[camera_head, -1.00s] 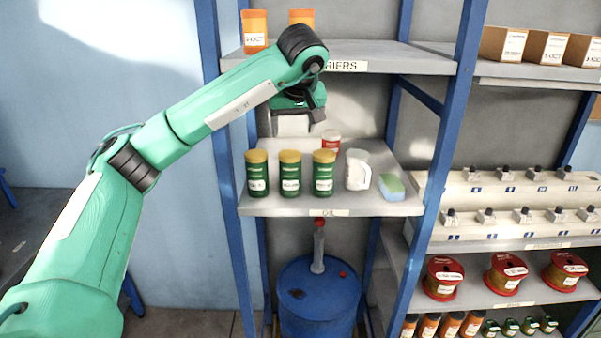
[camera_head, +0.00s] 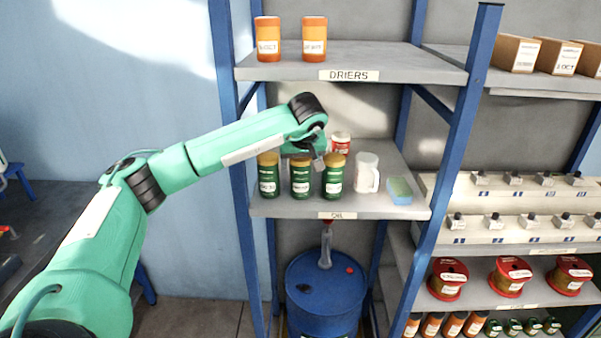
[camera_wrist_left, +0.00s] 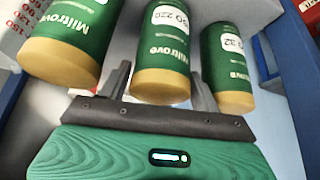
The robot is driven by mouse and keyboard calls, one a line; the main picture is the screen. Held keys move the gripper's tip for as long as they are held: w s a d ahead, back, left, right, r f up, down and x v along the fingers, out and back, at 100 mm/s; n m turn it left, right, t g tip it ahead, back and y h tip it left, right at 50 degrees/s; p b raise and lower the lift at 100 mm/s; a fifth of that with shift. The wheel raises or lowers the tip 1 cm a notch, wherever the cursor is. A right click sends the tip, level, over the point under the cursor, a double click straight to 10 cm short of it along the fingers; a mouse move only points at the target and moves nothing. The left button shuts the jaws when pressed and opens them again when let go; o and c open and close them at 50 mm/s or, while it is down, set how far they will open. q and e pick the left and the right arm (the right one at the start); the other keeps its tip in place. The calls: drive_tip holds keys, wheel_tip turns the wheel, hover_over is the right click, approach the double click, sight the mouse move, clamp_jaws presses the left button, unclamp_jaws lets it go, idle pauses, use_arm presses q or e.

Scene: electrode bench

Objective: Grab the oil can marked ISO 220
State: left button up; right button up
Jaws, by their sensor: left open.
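Three green oil cans with gold caps stand in a row on the middle shelf. The middle can (camera_head: 301,182) is the one marked ISO 220, which reads upside down in the left wrist view (camera_wrist_left: 164,45). The can at its left (camera_head: 268,180) reads 32 in the left wrist view (camera_wrist_left: 228,60). The third can (camera_head: 334,182) also shows there (camera_wrist_left: 70,38), its mark unreadable. My left gripper (camera_head: 316,160) is at the caps' height. In the left wrist view its open fingers (camera_wrist_left: 160,80) lie on either side of the ISO 220 can; contact cannot be told.
A white jug (camera_head: 367,174), a sponge (camera_head: 400,190) and a red-and-white tin (camera_head: 340,142) share the oil shelf (camera_head: 350,207). The driers shelf (camera_head: 430,65) is above, with two orange jars. Blue posts (camera_head: 228,130) flank the shelves.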

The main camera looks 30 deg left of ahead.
use_arm(q)
drive_tip(key=shift+a+f, duration=0.1)
drive_tip(key=shift+f, duration=0.05)
drive_tip(key=c, duration=1)
